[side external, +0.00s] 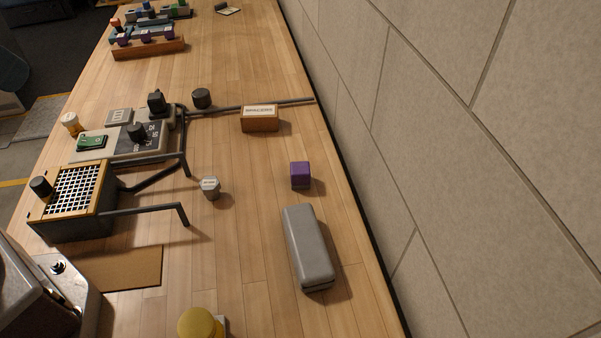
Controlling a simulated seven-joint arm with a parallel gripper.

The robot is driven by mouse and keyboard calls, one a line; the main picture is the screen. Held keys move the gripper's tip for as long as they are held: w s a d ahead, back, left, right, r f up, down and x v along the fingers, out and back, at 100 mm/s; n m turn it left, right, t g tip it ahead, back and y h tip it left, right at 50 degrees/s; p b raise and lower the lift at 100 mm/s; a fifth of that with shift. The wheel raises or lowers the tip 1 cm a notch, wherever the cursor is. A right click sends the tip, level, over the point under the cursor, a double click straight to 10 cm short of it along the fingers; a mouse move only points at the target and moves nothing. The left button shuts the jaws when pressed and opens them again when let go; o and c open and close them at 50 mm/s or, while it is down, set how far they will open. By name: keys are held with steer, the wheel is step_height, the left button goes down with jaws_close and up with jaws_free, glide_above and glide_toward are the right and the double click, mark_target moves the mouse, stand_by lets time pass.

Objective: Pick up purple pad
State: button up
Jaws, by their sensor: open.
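A small purple block (300,175), the only loose purple thing near the middle of the wooden bench, sits upright right of centre in the side external view. I take it for the purple pad. Nothing touches it. Smaller purple pieces (146,37) sit on a wooden rack (148,48) at the far back left. My gripper cannot be made out in this view.
A grey rounded case (308,247) lies just in front of the purple block. A labelled wooden box (260,119) stands behind it, and a grey hexagonal piece (210,188) to its left. Dark hooked bars (150,209) reach from the grid-topped box (75,190). A wall borders the right.

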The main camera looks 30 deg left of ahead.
steer(key=o, duration=0.6)
steer(key=shift+c, duration=0.2)
steer(key=n+g+h, duration=0.1)
steer(key=n+h, duration=1.1)
steer(key=n, duration=0.9)
glide_toward(302, 172)
steer(key=s, duration=0.5)
steer(key=s+f, duration=0.1)
steer(key=s, duration=0.2)
steer(key=shift+s, duration=0.15)
steer(key=w+n+t, duration=0.1)
steer(key=w+n, duration=0.1)
steer(key=w+a+n+t+y, duration=0.1)
steer(key=w+n+t, duration=0.1)
steer(key=w, duration=0.1)
steer(key=shift+w+a, duration=0.1)
steer(key=shift+a, duration=0.1)
steer(key=shift+n+t, duration=0.3)
steer(key=shift+t, duration=0.1)
steer(key=x, duration=1.2)
steer(key=shift+w+d+f, duration=0.1)
steer(key=shift+w+f, duration=0.2)
